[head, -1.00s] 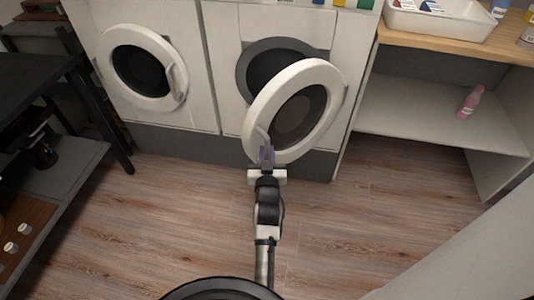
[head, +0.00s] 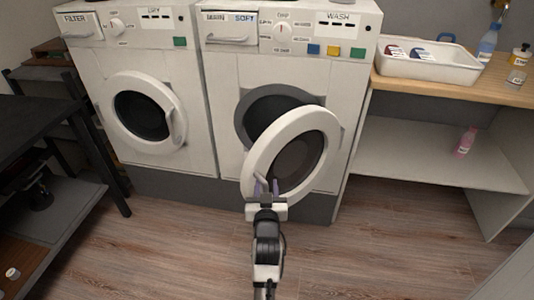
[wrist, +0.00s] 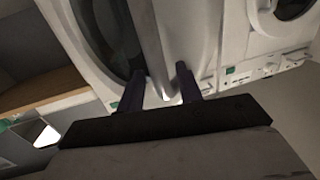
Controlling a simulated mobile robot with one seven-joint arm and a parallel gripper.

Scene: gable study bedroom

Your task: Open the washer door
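The washer (head: 228,75), marked WASH, is the right-hand machine. Its round white door (head: 323,125) with dark glass stands ajar, swung out to the right, and the dark opening (head: 262,112) shows behind it. My gripper (head: 266,186) is at the lower left edge of the door, by the handle. Its two purple fingers are spread apart. In the wrist view my gripper (wrist: 162,86) shows with a gap between the fingers, and the grey handle bar (wrist: 147,35) runs down toward that gap. I cannot tell whether either finger touches it.
The dryer (head: 190,75) with a shut round door stands left of the washer. A dark table (head: 50,120) is at the far left. A wooden counter (head: 430,85) with a white tray (head: 440,72) and a pink bottle (head: 466,142) below are at right. Floor in front is clear.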

